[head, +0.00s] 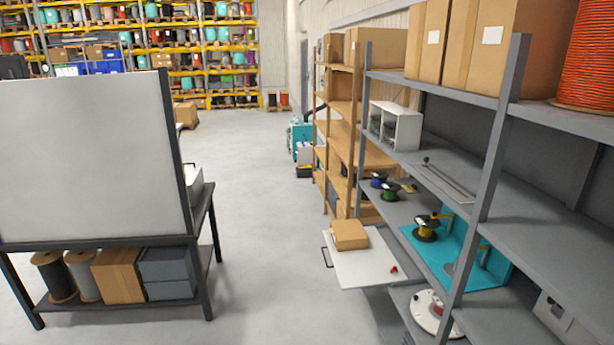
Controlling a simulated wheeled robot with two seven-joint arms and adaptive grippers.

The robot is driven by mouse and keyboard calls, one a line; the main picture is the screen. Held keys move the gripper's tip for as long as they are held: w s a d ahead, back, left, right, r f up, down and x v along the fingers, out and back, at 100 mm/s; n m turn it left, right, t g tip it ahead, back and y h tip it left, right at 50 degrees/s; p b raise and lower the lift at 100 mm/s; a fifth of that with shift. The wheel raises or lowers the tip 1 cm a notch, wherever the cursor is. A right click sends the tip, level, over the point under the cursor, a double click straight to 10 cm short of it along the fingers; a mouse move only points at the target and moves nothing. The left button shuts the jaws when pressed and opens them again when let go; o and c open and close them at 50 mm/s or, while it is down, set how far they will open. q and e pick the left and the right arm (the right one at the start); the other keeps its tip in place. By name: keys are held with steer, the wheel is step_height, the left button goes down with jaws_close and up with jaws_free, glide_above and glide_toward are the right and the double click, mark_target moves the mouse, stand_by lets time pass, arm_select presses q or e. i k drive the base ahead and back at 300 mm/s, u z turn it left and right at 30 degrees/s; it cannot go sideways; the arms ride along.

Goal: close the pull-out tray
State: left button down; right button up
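The pull-out tray (372,266) is a flat white board that sticks out from the left side of the grey metal shelf unit on the right. A dark handle (326,257) is on its left edge. A small cardboard box (349,235) sits on the tray near its far edge, and a small red item (394,269) lies near the shelf side. Neither of my grippers is in the head view, so their state is not shown.
The grey shelf unit (487,165) holds cardboard boxes, cable reels and a teal board (484,272). A wooden shelf (345,140) stands beyond it. A dark-framed workbench (110,243) stands at left. The grey floor (262,230) between them is clear.

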mark_target(371, 267)
steer(key=z, duration=0.1)
steer(key=i, duration=1.8)
steer(key=z, duration=0.3)
steer(key=i, duration=0.6)
steer(key=z, duration=0.55)
